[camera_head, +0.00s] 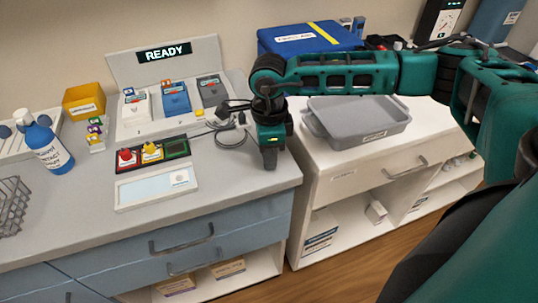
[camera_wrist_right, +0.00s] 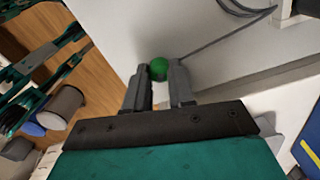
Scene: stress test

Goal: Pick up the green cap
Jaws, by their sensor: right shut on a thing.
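The green cap (camera_wrist_right: 158,68) shows in the right wrist view as a small round green thing between the fingertips. My right gripper (camera_wrist_right: 160,82) is shut on it. In the head view my right gripper (camera_head: 269,160) points down by the right end of the grey counter, near the gap to the white cabinet. The cap cannot be made out in the head view. My left gripper is in neither view.
Cables (camera_head: 228,122) lie on the counter left of my gripper. A grey tray (camera_head: 358,122) sits on the white cabinet to the right.

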